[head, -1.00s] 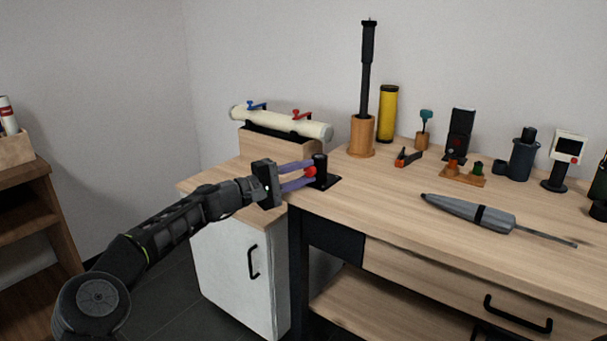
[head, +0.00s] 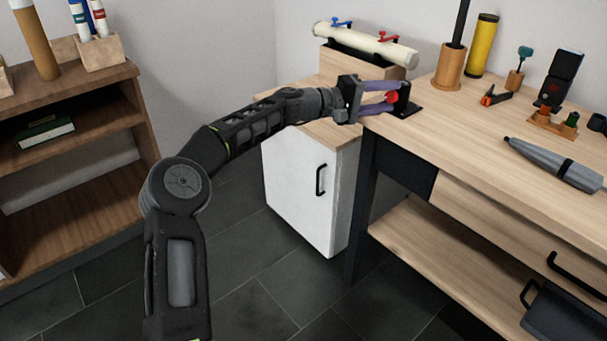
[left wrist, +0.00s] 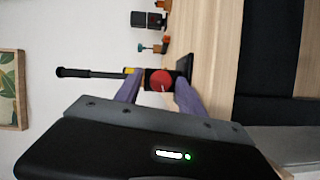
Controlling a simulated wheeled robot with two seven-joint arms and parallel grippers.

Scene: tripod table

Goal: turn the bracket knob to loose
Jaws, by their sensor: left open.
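The bracket knob is a red round knob (head: 391,97) on a black bracket (head: 405,105) at the left end of the workbench. In the left wrist view the red knob (left wrist: 160,80) shows a pale mark on its face and sits between the fingertips. My left gripper (head: 386,98) has its two purple fingers open, one on each side of the knob. I cannot tell whether the fingers touch it. The black bracket is partly hidden behind the fingers. My right gripper is not in view.
A cream tube with blue and red valves (head: 365,44) rests on a wooden block behind the gripper. A wooden cup (head: 449,67), a yellow cylinder (head: 482,46), an orange-black clamp (head: 495,95) and a grey tool (head: 553,163) are on the bench (head: 470,150). A white cabinet (head: 300,190) stands below left.

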